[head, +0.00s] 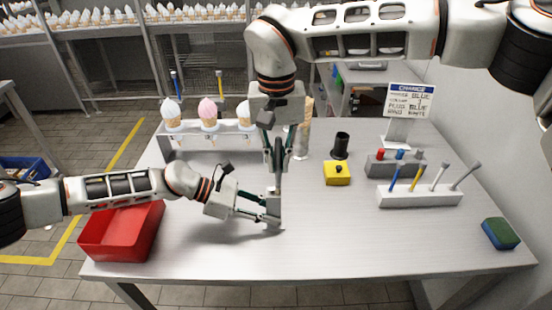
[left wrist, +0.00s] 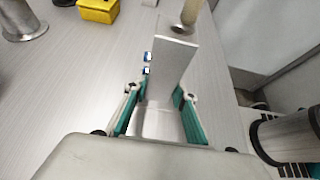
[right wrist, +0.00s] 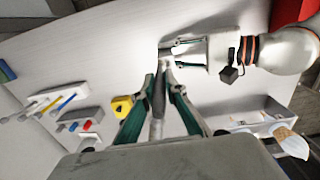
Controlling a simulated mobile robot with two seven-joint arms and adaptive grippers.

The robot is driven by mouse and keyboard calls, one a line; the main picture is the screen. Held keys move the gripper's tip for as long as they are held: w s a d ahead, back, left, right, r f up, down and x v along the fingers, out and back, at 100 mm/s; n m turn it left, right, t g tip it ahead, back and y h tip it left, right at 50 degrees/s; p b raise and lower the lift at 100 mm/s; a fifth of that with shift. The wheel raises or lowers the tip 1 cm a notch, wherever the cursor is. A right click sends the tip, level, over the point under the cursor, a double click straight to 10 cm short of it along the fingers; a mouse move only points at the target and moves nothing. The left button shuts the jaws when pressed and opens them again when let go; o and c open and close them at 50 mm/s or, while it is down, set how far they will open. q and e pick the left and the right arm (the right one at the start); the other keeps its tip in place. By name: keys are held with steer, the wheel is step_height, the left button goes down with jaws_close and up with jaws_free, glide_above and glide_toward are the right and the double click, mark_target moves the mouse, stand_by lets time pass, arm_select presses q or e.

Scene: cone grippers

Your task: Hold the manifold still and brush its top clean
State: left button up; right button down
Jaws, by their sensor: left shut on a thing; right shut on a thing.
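In the left wrist view the manifold (left wrist: 172,55) shows as a pale upright slab between the fingers. My right gripper (head: 278,158) points down above it, shut on a grey round handle, seemingly the brush (head: 278,180). The handle (right wrist: 157,112) also shows between the fingers in the right wrist view. The brush's lower end meets or nearly meets the manifold; contact and any dirt cannot be made out.
A red bin (head: 122,232) stands at left. A rack with ice-cream cones (head: 208,135) is at the back left. A yellow box (head: 337,173), a black cup (head: 341,146), a tool holder (head: 420,195) and a blue-green sponge (head: 500,233) are at right.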

steer(key=shift+w+a, duration=0.35)
steer(key=shift+a, duration=0.2)
steer(key=shift+w+a, duration=0.35)
steer(key=shift+a, duration=0.2)
steer(key=shift+w, duration=0.1)
steer(key=shift+f, duration=0.1)
steer(key=shift+d, duration=0.85)
steer(key=shift+a, duration=0.2)
steer(key=shift+a, duration=0.8)
steer(key=shift+d, duration=0.2)
